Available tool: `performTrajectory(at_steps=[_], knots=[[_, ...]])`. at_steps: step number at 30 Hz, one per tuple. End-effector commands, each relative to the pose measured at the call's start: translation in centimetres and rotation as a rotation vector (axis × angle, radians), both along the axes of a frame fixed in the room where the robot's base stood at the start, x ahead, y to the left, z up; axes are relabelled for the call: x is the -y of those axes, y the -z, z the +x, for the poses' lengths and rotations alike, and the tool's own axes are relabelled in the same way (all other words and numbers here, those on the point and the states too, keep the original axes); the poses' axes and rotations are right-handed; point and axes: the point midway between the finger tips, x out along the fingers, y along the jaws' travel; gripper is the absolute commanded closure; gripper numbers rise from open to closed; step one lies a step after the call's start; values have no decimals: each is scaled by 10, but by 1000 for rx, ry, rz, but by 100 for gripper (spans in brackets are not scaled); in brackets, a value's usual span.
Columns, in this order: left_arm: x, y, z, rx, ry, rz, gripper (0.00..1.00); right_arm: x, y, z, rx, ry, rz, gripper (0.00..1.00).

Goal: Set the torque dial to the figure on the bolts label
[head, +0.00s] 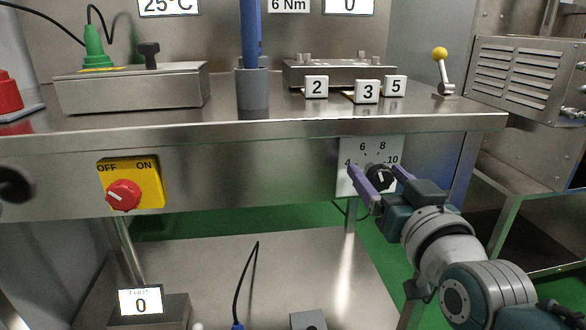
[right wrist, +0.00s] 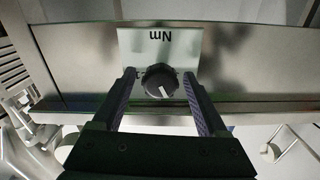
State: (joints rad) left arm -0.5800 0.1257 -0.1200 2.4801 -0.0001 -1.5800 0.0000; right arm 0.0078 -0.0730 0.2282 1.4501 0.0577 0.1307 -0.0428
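The torque dial (head: 378,178) is a black round knob on a white plate (head: 345,184) on the bench front, with 4, 6, 8 and 10 printed around it. A "6 Nm" label (head: 289,5) shows at the top edge; what it belongs to is cut off. My right gripper (head: 384,174) is open, one finger on each side of the dial. In the right wrist view the dial (right wrist: 160,80) sits between the spread fingers (right wrist: 160,104), with gaps on both sides. There the plate is upside down and the dial's white mark points down, slightly right. My left gripper is not seen.
A yellow OFF/ON switch (head: 124,195) with a red knob is on the bench front at left. Number blocks (head: 367,92), a blue post (head: 250,40) and a yellow-balled lever (head: 440,57) stand on the bench. A lower shelf (head: 290,270) lies beneath.

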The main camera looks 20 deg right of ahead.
Motion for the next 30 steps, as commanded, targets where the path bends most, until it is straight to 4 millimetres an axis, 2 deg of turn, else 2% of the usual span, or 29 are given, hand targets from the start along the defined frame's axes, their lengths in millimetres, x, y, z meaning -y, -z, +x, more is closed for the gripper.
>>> performTrajectory(at_steps=[8, 11, 21, 25, 30], knots=[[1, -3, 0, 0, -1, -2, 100, -1, -1, -5, -2, 0, 0, 24], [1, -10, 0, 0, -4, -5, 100, -4, -1, -18, -5, 0, 1, 24], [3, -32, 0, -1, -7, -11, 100, -19, -2, -81, -4, 0, 1, 24], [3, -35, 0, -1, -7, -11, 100, -22, 0, -93, -3, 0, 1, 24], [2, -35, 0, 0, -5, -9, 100, -23, 0, -97, 1, 0, 1, 24]])
